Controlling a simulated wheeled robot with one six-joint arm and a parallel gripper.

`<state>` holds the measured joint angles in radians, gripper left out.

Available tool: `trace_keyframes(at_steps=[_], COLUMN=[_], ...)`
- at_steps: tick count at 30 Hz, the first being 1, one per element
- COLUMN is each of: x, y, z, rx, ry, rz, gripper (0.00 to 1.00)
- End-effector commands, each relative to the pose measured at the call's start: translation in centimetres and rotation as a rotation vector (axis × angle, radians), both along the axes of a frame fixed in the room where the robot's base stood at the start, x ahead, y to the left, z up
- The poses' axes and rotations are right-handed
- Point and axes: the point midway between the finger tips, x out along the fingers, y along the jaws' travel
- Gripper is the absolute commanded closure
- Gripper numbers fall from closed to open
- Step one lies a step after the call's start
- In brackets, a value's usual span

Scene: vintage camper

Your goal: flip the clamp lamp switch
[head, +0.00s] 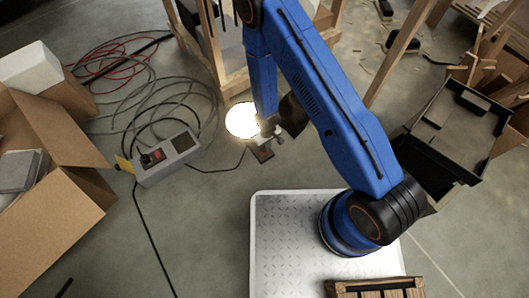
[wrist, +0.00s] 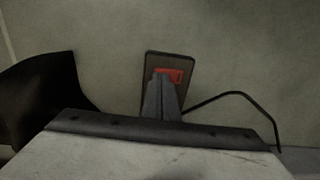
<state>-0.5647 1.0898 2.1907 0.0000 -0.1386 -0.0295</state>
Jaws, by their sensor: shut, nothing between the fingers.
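The switch is a dark brown plate (wrist: 182,62) with a red rocker (wrist: 176,73), low near the floor in the wrist view. In the head view the switch (head: 264,153) is small and partly hidden below my wrist. My gripper (wrist: 160,76) is shut and empty, its grey fingertips over the left part of the red rocker; I cannot tell whether they touch it. In the head view my gripper (head: 269,137) is small and hard to make out. A bright round lamp (head: 240,120) glows left of my wrist.
A grey power box (head: 168,160) with a red switch stands left among looped cables (head: 165,85). A cardboard box (head: 60,205) is at far left, a dark tray (head: 460,125) at right. A dark curved shape (wrist: 40,95) is left of the fingers. Wooden legs stand behind.

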Motion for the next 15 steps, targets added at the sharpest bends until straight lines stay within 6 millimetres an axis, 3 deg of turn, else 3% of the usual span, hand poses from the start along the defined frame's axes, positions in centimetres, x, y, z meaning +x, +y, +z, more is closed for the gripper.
trace_keyframes(at_steps=[15], x=[0.01], y=[0.01], z=[-0.64], rx=[0.000], ry=[0.000], rz=[0.000], gripper=[1.00])
